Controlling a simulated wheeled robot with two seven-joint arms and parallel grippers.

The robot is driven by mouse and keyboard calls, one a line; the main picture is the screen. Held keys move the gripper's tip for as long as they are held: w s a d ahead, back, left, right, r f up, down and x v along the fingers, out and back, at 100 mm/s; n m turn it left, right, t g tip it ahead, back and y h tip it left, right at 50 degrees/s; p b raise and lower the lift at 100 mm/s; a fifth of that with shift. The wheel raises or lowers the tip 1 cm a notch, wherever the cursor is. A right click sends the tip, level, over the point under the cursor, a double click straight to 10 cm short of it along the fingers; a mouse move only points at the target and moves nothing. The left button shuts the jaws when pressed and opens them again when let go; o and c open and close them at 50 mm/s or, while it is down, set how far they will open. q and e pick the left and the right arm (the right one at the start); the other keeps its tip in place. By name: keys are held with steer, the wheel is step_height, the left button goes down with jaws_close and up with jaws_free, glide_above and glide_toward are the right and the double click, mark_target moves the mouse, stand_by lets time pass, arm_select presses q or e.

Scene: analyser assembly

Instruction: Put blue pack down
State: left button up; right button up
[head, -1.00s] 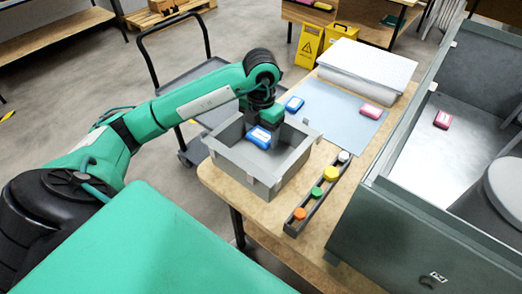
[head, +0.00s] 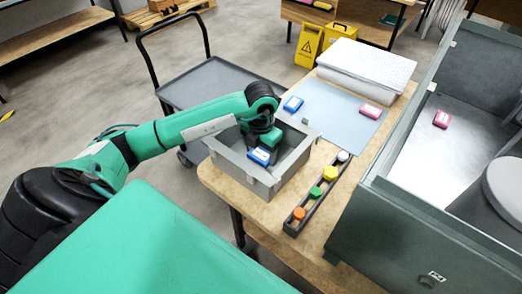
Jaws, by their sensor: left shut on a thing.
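A blue pack (head: 259,156) with a white label is held by my left gripper (head: 264,146) inside the grey open bin (head: 262,178). The bin stands on the wooden table's left side. The pack is low between the bin walls; I cannot tell whether it touches the bin floor. My left gripper is shut on it, its fingertips partly hidden by the pack and wrist. A second blue pack (head: 293,104) lies on the light blue mat (head: 330,118) behind the bin. My right gripper is not in view.
A pink pack (head: 371,111) lies on the mat. A rack with several coloured caps (head: 330,173) is right of the bin. A white box (head: 366,68) is behind. The large grey enclosure (head: 440,235) at right holds another pink pack (head: 441,119). A trolley (head: 222,85) stands behind my arm.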

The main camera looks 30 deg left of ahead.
mark_target(261, 154)
arm_select(q)
steer(key=shift+f, duration=0.1)
steer(key=o, duration=1)
steer(key=shift+c, duration=0.2)
steer(key=shift+r, duration=0.3)
step_height(261, 154, up, 4)
steer(key=shift+w+f, duration=0.1)
steer(key=shift+f, duration=0.15)
step_height(261, 154, up, 8)
steer(key=shift+b, duration=0.4)
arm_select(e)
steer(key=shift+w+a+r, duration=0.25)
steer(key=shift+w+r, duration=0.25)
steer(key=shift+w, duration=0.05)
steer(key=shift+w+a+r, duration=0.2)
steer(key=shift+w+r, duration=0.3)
arm_select(q)
steer(key=shift+r, duration=0.1)
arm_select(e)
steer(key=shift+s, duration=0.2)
